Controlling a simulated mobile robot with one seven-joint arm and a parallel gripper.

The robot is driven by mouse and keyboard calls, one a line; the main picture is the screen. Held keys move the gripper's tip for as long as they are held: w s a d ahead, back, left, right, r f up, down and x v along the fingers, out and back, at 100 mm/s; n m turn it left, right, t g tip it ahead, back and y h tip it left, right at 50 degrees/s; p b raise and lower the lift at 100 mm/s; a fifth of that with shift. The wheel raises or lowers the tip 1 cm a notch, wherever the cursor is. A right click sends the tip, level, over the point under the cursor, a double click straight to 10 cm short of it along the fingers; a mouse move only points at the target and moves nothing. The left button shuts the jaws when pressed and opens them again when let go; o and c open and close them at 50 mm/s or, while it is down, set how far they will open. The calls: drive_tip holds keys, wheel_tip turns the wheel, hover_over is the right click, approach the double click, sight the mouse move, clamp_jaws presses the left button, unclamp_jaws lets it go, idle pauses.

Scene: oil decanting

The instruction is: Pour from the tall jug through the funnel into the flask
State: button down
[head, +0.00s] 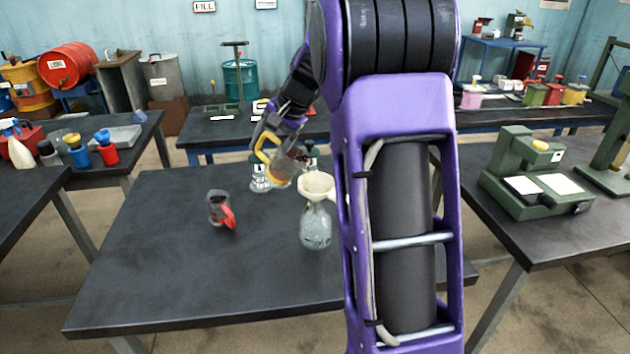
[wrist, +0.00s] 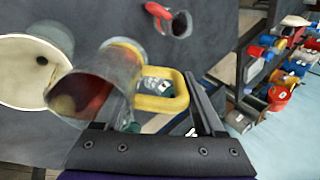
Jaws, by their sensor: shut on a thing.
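My gripper (head: 266,138) is shut on the yellow handle of a clear jug (head: 282,168). The jug also shows in the wrist view (wrist: 118,72), with reddish-amber liquid inside. It is tilted, its mouth toward the cream funnel (head: 317,184) and close to the funnel's rim. The funnel (wrist: 25,85) sits upright in the neck of a clear glass flask (head: 315,229) on the dark table. I cannot make out a stream of liquid or a level in the flask.
A smaller jug with a red handle (head: 220,209) stands on the table (head: 180,280) to the left. A clear container (head: 260,180) stands behind the held jug. The table's front left is clear. A green machine (head: 530,180) stands on the right bench.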

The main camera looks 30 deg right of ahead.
sight(274, 142)
drive_tip(key=shift+s+d+r, duration=0.35)
drive_tip(key=shift+s+d, duration=0.1)
drive_tip(key=shift+s, duration=0.2)
drive_tip(key=shift+r+t, duration=0.1)
drive_tip(key=shift+t, duration=0.2)
drive_tip(key=shift+s+d+r+t+y, duration=0.15)
drive_tip(key=shift+r+y, duration=0.05)
drive_tip(key=shift+r, duration=0.2)
drive_tip(key=shift+s+d+r+t+y, duration=0.15)
drive_tip(key=shift+r+y, duration=0.05)
drive_tip(key=shift+r, duration=0.15)
drive_tip(key=shift+a, duration=0.2)
idle(0.4)
drive_tip(key=shift+w+d+t+y, duration=0.1)
drive_tip(key=shift+w+t+y, duration=0.15)
drive_tip(key=shift+t+y, duration=0.25)
idle(0.5)
drive_tip(key=shift+s+d+r+t+y, duration=0.15)
drive_tip(key=shift+s+r+t+y, duration=0.05)
drive_tip(key=shift+r+t+y, duration=0.5)
idle(1.6)
drive_tip(key=shift+t, duration=0.4)
idle(0.8)
drive_tip(key=shift+s+d+f+y+b, duration=0.1)
drive_tip(key=shift+y+b, duration=0.2)
drive_tip(key=shift+b, duration=0.5)
idle(0.4)
